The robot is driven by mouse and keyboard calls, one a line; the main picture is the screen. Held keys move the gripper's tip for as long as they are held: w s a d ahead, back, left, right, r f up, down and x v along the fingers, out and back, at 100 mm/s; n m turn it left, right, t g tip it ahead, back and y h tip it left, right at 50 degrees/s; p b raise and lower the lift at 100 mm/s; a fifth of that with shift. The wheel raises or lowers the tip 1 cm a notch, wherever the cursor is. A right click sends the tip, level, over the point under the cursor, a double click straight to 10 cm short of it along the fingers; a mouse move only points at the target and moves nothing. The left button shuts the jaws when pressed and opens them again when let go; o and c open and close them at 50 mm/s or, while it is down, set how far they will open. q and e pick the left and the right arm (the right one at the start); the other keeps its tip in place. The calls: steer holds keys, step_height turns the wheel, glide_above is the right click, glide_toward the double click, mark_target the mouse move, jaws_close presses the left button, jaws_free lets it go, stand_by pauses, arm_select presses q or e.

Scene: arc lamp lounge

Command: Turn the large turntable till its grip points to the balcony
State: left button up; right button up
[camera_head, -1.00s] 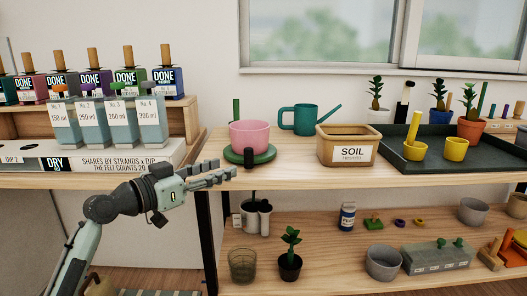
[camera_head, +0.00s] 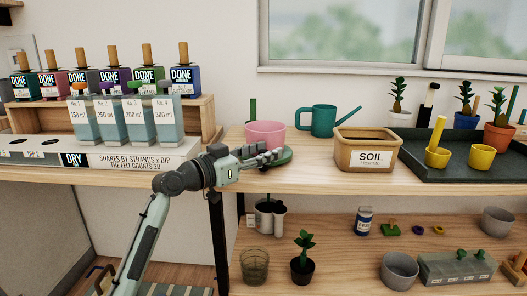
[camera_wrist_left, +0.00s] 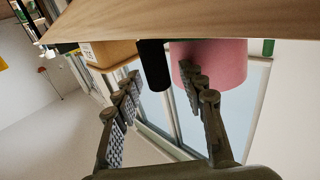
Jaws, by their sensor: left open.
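The large turntable is a green disc (camera_head: 285,158) on the wooden bench top, with a pink pot (camera_head: 264,133) on it. My left gripper (camera_head: 271,156) is open at the disc's front edge and covers part of disc and pot in the head view. In the left wrist view, which is upside down, the turntable's black upright grip (camera_wrist_left: 153,66) shows between the two open fingertips (camera_wrist_left: 160,78), with the pink pot (camera_wrist_left: 218,62) beside it. I cannot tell whether a finger touches the grip. My right gripper is out of view. I cannot identify the balcony.
A soil box (camera_head: 366,151) and a teal watering can (camera_head: 318,121) stand right of the pot. A dark tray (camera_head: 460,168) with yellow pots is further right. Several labelled bottles (camera_head: 133,119) stand close left of my arm. A lower shelf (camera_head: 335,262) holds small pots.

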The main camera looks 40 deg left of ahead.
arm_select(q)
steer(key=shift+c, duration=0.6)
jaws_close()
